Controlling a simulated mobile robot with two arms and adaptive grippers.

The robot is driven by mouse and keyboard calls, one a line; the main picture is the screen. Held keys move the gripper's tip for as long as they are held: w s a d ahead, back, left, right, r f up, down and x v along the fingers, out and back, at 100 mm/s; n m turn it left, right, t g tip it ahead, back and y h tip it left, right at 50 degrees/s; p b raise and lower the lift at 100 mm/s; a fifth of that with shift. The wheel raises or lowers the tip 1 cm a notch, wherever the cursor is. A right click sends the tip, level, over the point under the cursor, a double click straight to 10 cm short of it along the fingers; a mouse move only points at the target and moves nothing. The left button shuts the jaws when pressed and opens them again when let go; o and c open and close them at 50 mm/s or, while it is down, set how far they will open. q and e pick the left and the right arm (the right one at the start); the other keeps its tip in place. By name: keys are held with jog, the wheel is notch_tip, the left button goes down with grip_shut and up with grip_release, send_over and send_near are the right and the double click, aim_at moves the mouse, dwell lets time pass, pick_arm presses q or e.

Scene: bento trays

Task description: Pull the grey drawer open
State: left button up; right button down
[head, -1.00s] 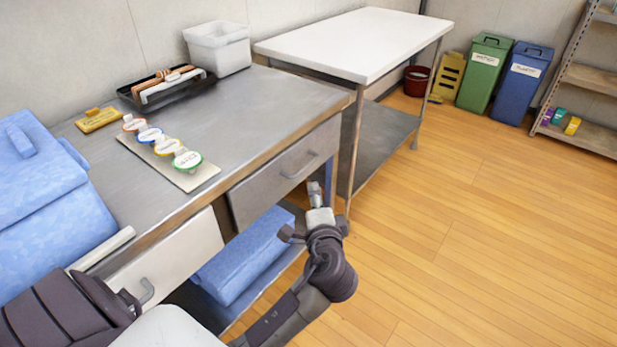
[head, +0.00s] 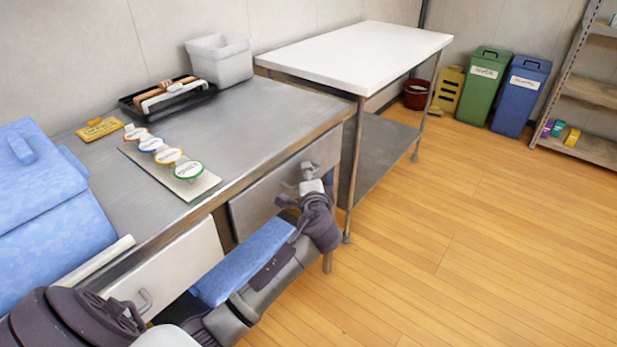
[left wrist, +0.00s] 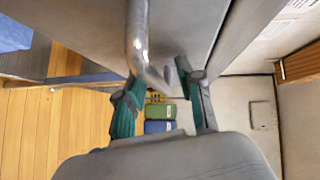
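The grey drawer (head: 255,206) sits under the right part of the steel counter, and its front looks flush with the counter. My left gripper (head: 306,178) is at the drawer front, over its handle, which it mostly hides in the head view. In the left wrist view the metal handle (left wrist: 138,42) runs down from the top towards the space between the two green-padded fingers. The left gripper is open there (left wrist: 160,88), with a wide gap between its fingers. I cannot tell whether a finger touches the handle. My right gripper is not in view.
A white drawer (head: 172,270) is left of the grey one, and a blue box (head: 240,262) lies below. The counter (head: 262,115) holds a label board (head: 205,184), a black tray (head: 128,106) and a white bin (head: 221,62). The floor to the right is clear.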

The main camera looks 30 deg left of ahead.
pick_arm(q)
grip_shut()
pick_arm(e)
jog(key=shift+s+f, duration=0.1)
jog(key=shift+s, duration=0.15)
pick_arm(q)
jog(key=shift+d, duration=0.1)
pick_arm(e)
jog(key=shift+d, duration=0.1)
